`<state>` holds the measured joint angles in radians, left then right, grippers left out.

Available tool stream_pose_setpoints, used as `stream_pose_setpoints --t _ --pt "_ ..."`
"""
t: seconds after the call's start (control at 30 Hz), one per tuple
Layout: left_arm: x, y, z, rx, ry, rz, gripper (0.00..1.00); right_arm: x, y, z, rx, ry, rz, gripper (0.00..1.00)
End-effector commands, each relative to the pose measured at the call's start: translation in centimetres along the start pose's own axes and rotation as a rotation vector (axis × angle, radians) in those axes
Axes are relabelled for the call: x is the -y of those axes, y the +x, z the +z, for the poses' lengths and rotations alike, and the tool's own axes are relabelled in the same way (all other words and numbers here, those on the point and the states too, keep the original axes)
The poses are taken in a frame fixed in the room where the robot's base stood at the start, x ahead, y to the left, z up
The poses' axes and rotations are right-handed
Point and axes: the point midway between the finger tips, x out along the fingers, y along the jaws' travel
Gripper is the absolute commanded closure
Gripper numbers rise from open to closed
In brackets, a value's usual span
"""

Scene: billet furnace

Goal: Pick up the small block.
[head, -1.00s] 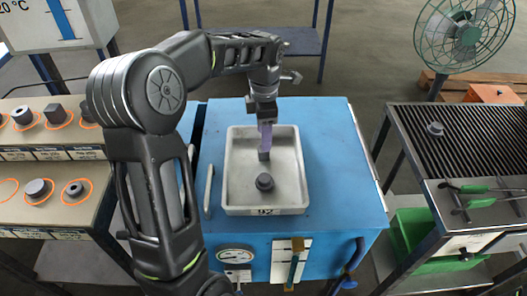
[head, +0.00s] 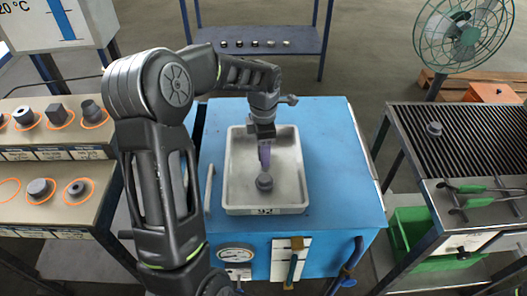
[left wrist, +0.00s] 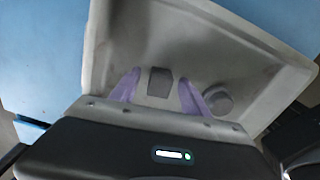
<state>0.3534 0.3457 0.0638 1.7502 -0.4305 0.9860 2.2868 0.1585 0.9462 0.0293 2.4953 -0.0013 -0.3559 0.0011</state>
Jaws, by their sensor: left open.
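The pale tray (head: 236,192) lies on the blue cabinet top. My left gripper (head: 264,164) points down into it with its purple fingers apart and empty. In the left wrist view, the small dark block (left wrist: 160,82) shows between the open fingertips (left wrist: 159,77); I cannot tell how far below them it lies. The head view does not show this block clearly, as the gripper is in front. A dark round piece (head: 264,183) stands in the tray just in front of the gripper; it also shows right of the fingers in the left wrist view (left wrist: 218,100).
The tray's raised walls surround the gripper. A rack (head: 60,150) with dark pieces in orange rings stands left. A grated table (head: 460,135) with a round piece and green-handled tongs stands right. A fan (head: 463,35) is behind it. The blue top around the tray is mostly clear.

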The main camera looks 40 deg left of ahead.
Motion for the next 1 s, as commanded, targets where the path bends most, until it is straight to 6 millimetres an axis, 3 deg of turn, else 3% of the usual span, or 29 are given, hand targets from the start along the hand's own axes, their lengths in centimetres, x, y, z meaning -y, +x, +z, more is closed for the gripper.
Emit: stream_pose_setpoints --t 0.5,1.0 --pt "-0.03 -0.08 0.02 0.001 0.000 0.001 0.47 -0.01 0.02 0.00 0.000 0.000 0.000 0.64" --pt "-0.02 -0.07 0.02 0.001 0.000 0.001 0.88 -0.01 0.02 0.01 0.000 0.000 0.000 0.64"
